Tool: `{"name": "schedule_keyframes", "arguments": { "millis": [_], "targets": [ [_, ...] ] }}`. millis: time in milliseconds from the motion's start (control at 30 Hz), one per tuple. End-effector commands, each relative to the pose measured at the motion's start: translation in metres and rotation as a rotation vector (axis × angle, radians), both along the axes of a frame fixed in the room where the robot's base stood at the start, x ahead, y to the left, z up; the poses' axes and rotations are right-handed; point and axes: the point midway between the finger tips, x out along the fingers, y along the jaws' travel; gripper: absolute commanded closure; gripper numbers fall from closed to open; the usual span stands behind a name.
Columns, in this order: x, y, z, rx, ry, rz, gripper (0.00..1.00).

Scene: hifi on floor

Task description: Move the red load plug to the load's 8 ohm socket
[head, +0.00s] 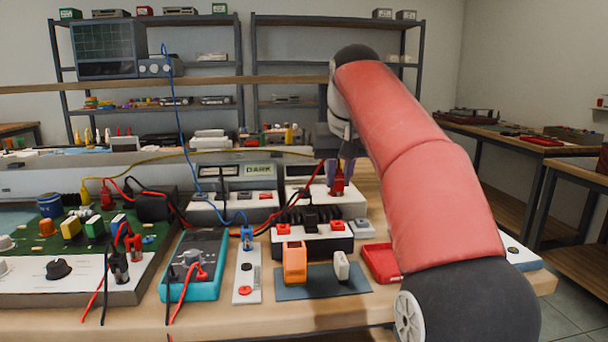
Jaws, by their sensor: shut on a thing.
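My gripper (340,171) points down at the back of the bench, to the right of centre. It is shut on a red plug (338,187), which hangs upright between the fingertips. A red cable runs from the plug down to the left. The plug is just above or at the white-topped box (352,205) behind; I cannot tell whether it touches. In front stands a black-finned unit with a white top (313,235) and red sockets (337,225), probably the load. Its markings are too small to read, so I cannot pick out the 8 ohm socket.
A teal multimeter (193,262), a white strip (246,275) and an orange block (294,262) stand in front. A red tray (381,263) lies to the right, close to my arm. A circuit board (75,240) fills the left. Several loose cables cross the bench.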

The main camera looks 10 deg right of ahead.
Motion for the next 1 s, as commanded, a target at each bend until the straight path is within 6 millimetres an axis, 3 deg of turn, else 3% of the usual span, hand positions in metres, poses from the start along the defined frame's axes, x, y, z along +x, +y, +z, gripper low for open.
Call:
{"name": "schedule_keyframes", "arguments": {
  "millis": [267,700,1000],
  "targets": [
    [0.0,-0.006,-0.01,0.0,0.001,-0.011,1.0],
    [0.0,-0.006,-0.047,0.0,0.0,-0.01,1.0],
    [0.0,-0.006,-0.049,0.0,0.0,-0.01,1.0]
  ]
}}
